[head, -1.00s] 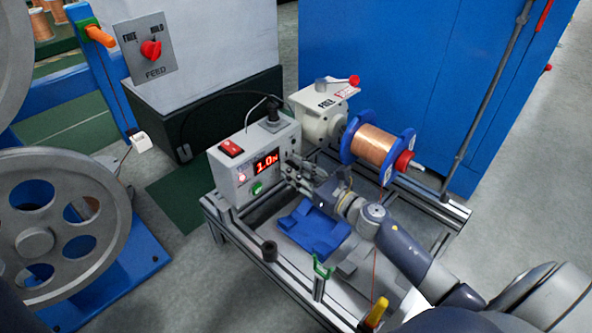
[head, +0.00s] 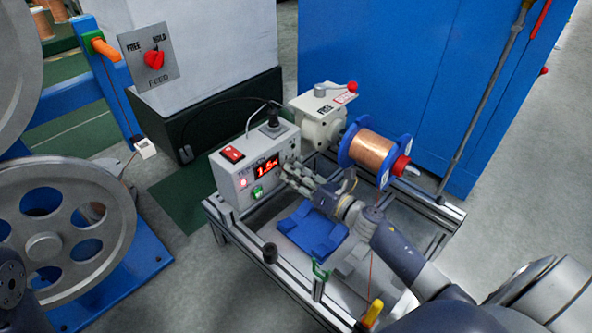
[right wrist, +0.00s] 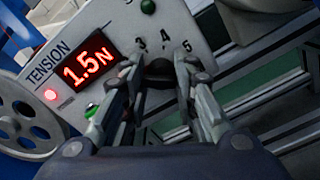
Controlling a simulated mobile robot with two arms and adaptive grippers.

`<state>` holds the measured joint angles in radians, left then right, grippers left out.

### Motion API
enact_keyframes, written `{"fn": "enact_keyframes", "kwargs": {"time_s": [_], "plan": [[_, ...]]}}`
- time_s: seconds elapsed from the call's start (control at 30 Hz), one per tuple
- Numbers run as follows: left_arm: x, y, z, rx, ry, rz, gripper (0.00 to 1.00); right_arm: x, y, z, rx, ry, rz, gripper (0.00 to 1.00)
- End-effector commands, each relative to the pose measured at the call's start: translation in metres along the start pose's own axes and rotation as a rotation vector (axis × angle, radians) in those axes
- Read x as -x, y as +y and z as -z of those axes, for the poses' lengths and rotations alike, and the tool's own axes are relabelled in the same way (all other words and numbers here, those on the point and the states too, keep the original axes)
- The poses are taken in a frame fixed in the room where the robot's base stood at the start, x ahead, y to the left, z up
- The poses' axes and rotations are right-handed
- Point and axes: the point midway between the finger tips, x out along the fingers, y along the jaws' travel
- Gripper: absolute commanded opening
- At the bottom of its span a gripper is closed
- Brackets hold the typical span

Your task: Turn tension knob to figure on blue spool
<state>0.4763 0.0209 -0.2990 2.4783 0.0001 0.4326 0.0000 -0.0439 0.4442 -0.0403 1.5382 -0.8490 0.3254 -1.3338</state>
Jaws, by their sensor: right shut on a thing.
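The grey tension box (head: 229,187) stands on the metal frame. Its red display (head: 267,169) reads 1.5 N, which is clear in the right wrist view (right wrist: 88,66). The dark tension knob (right wrist: 160,68) is on the box's panel, with the printed figures 3, 4 and 5 around it. My right gripper (right wrist: 152,80) is shut on the knob, one finger on each side; in the head view the gripper (head: 290,172) hides the knob. The blue spool (head: 370,152), wound with copper wire, sits on a shaft to the right. The figure on its pale label is too small to read. My left gripper is not in view.
A white unit with a red-tipped lever (head: 321,91) stands behind the spool. A blue cradle (head: 311,230) lies on the frame below my right arm. A feed switch panel (head: 150,54) and large grey wheels (head: 75,220) are at left. A blue cabinet (head: 380,70) is behind.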

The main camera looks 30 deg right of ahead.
Motion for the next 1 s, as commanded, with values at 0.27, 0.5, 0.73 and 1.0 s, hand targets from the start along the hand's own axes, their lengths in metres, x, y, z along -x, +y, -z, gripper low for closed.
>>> {"fn": "enact_keyframes", "kwargs": {"time_s": [0.27, 0.5, 0.73, 1.0], "plan": [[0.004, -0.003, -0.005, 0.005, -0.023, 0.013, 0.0, 0.002, -0.004, 0.004, -0.128, 0.006, 0.012, 0.03], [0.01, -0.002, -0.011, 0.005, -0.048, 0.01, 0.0, 0.002, -0.004, 0.005, -0.168, 0.007, 0.01, 0.03], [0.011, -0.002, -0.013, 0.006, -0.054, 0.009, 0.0, 0.003, -0.004, 0.006, -0.171, 0.008, 0.01, 0.03], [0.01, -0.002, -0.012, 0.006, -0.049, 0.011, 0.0, 0.002, -0.004, 0.006, -0.17, 0.008, 0.009, 0.46]]}}
